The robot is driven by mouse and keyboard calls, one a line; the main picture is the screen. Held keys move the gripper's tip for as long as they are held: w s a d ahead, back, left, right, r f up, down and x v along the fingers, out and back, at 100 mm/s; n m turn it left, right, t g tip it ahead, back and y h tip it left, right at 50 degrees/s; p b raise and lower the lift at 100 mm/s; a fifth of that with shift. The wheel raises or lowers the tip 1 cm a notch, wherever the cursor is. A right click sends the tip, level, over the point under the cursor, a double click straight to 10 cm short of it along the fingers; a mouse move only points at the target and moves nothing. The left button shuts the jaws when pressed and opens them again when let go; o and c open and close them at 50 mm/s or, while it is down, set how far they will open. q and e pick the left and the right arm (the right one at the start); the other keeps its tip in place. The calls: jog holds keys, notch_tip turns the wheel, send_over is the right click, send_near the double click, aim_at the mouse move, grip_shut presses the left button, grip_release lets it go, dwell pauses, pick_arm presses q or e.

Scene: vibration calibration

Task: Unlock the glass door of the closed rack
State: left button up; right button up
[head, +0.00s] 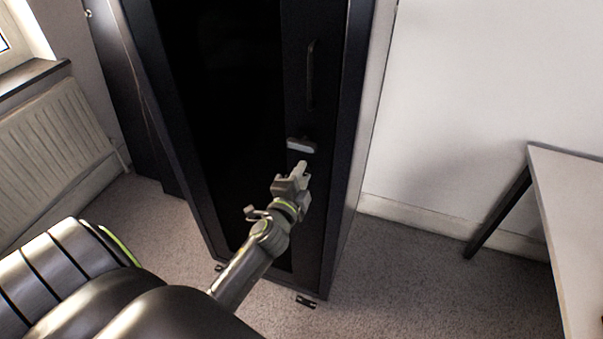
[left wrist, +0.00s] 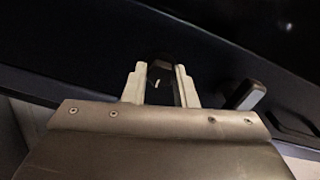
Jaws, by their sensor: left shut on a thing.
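The closed rack (head: 325,200) is a tall black cabinet with a dark glass door (head: 235,90). On the door's right frame are a long upright recess (head: 311,75) and, below it, a short grey latch piece (head: 301,146). My left gripper (head: 299,172) is just below this latch piece, in front of the door frame. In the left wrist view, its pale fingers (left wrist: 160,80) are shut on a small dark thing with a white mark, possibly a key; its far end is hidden. The latch piece (left wrist: 247,96) shows beside the fingers, to their right.
A white table (head: 565,190) with a dark leg stands at the right. A radiator (head: 55,130) under a window sill is at the left. Grey carpet (head: 400,270) lies clear between rack and table. Small feet (head: 306,301) stick out at the rack's base.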

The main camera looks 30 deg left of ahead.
dwell(0.5)
pick_arm(q)
jog(key=o, duration=1)
jog(key=v, duration=1.7)
jog(key=shift+s+b, duration=0.25)
jog(key=shift+b, duration=0.1)
jog(key=shift+f, duration=0.1)
